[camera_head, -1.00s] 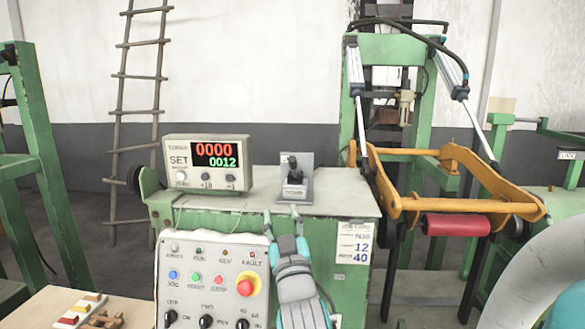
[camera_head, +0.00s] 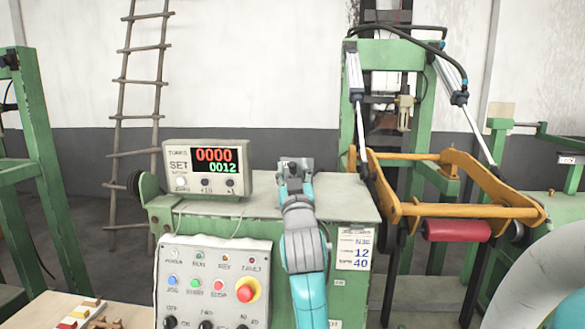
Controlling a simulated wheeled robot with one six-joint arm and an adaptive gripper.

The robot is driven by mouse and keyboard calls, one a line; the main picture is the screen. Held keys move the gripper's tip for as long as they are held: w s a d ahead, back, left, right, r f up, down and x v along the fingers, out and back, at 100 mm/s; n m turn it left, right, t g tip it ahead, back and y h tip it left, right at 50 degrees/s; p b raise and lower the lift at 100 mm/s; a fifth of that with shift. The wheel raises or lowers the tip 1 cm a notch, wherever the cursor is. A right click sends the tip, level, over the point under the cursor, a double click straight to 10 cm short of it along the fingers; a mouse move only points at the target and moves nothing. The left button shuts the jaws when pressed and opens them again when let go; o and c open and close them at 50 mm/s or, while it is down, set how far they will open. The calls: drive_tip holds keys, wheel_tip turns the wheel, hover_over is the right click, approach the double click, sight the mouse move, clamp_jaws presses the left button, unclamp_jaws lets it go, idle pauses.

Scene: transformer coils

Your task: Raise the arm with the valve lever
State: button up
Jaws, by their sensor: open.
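The valve lever's grey plate (camera_head: 305,164) stands on top of the green machine cabinet, just right of the counter box. My gripper (camera_head: 293,176) is right in front of it, and my gripper and wrist hide most of the black lever. The jaws are open; whether they touch the lever cannot be told. The yellow arm (camera_head: 410,208) with its red roller (camera_head: 457,229) is at the right, lying roughly level. Two cylinders (camera_head: 355,85) run down to it from the green frame.
The counter box (camera_head: 207,170), showing 0000 and 0012, stands close left of the lever. Below it is the control panel (camera_head: 212,285) with buttons and a red stop knob. A job card (camera_head: 354,247) is on the cabinet front. A large grey round part fills the lower right.

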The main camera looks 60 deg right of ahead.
drive_tip(key=shift+w+d+r, duration=0.3)
drive_tip(key=shift+w+d, duration=0.05)
drive_tip(key=shift+d, duration=0.2)
clamp_jaws()
